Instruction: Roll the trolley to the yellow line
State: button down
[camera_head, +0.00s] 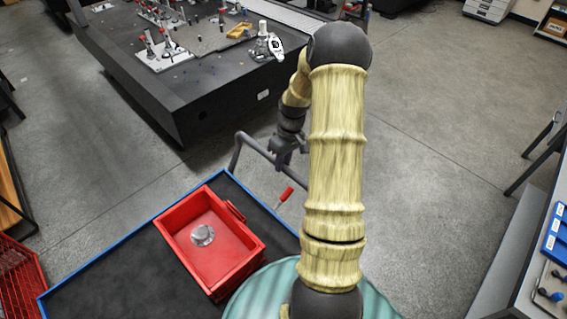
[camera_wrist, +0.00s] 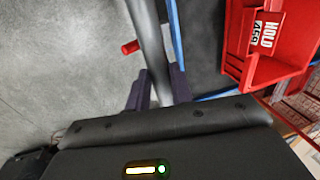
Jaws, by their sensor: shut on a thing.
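The trolley (camera_head: 110,270) has a dark top with a blue rim, at the lower left of the head view. Its grey tubular handle (camera_head: 237,152) rises from the far edge and also crosses the wrist view (camera_wrist: 150,40). My gripper (camera_head: 287,150) is shut on the handle bar; in the wrist view its two dark fingers (camera_wrist: 158,90) lie on either side of the bar. My arm hides part of the trolley's right side. I see no yellow line in either view.
A red bin (camera_head: 240,256) with a shiny metal piece (camera_head: 202,235) stands on the trolley. A red-handled tool (camera_head: 286,194) shows beside the handle. A large dark measuring table (camera_head: 190,90) stands ahead left. Grey floor (camera_head: 430,110) is open to the right; a bench (camera_head: 520,270) stands at lower right.

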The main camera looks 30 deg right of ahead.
jog(key=c, duration=1.2)
grip_release()
jog(key=shift+w, duration=0.1)
jog(key=shift+c, duration=0.2)
jog(key=d+r+b, duration=0.3)
jog(key=r, duration=1.4)
jog(key=shift+w+d, duration=0.2)
jog(key=shift+w, duration=0.15)
